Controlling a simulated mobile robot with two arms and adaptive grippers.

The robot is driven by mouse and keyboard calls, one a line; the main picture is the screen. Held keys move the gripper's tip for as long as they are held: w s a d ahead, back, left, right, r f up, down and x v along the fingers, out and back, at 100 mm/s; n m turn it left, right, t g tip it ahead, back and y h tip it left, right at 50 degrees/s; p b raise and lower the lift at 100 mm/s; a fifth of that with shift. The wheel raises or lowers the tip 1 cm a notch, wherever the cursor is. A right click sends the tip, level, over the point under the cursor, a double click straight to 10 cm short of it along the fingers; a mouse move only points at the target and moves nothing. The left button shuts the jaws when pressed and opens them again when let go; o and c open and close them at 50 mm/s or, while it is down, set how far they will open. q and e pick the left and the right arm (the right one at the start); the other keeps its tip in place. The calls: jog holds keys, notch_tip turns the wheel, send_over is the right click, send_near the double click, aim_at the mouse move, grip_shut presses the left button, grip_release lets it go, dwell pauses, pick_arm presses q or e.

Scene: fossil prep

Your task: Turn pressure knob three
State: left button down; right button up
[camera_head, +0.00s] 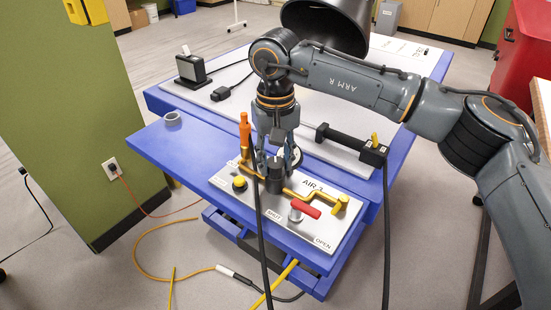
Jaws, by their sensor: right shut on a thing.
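A light grey panel (325,232) marked "AIR 3" lies on the front of the blue table. My right gripper (276,170) points down over the panel, shut around a dark upright part, which appears to be the pressure knob (275,186). The fingers hide much of this part, so its setting cannot be read. A red valve handle (305,209) sits just right of the gripper, near the "SHUT" and "OPEN" labels. A yellow knob (239,183) sits to the left. My left gripper is out of view.
An orange upright tool (245,132) stands close left of the gripper. Yellow pipe (340,204) runs along the panel. Black hoses hang over the table's front edge. A black hood is behind.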

aim_at(275, 162)
jog(key=o, duration=0.9)
notch_tip(275, 162, up, 12)
jog(key=shift+r, duration=0.1)
